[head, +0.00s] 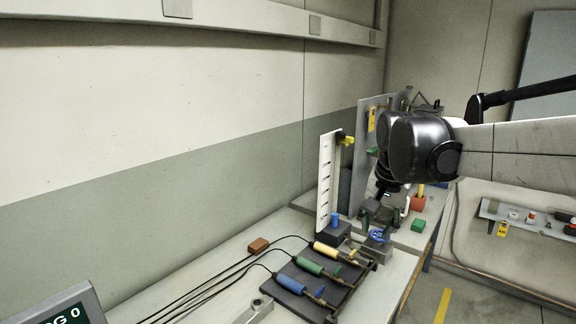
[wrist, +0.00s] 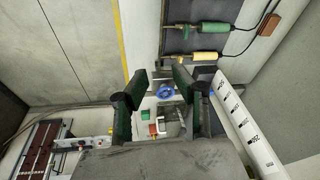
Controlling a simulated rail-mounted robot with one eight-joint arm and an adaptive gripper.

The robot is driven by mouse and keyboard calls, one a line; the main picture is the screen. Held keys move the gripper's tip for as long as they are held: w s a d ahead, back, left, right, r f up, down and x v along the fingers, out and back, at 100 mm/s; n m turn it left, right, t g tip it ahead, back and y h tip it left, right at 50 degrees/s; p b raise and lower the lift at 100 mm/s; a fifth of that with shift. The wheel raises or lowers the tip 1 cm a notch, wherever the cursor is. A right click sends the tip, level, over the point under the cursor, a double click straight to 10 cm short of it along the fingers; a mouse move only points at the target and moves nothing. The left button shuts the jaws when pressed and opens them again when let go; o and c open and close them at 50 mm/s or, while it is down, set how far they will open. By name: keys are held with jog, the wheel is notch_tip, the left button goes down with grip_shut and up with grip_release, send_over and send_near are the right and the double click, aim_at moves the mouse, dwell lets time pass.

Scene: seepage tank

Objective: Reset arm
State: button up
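My arm reaches in from the right in the head view, with my gripper (head: 376,208) hanging over the bench near a blue-handled fitting (head: 377,236). In the wrist view my gripper (wrist: 160,82) is open, its two green-padded fingers apart with nothing between them. The blue fitting (wrist: 165,92) shows beyond the fingers. The upright white scale board (head: 327,182) stands left of my gripper in the head view. It also shows in the wrist view (wrist: 250,125), to the right of the fingers.
A dark plate with blue (head: 291,285), green (head: 309,266) and yellow (head: 326,249) handled tools lies on the front bench, cables trailing left. A brown block (head: 258,245) lies behind them. A grey panel (head: 366,150) stands behind my gripper. A green block (head: 418,225) lies to the right.

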jog(key=s+f+n+t, duration=0.2)
jog(key=s+f, duration=0.1)
jog(key=s, duration=0.8)
jog(key=s+f+n+t, duration=0.2)
jog(key=s+f+n, duration=0.1)
jog(key=s, duration=0.8)
jog(key=shift+f, duration=0.6)
dwell(0.9)
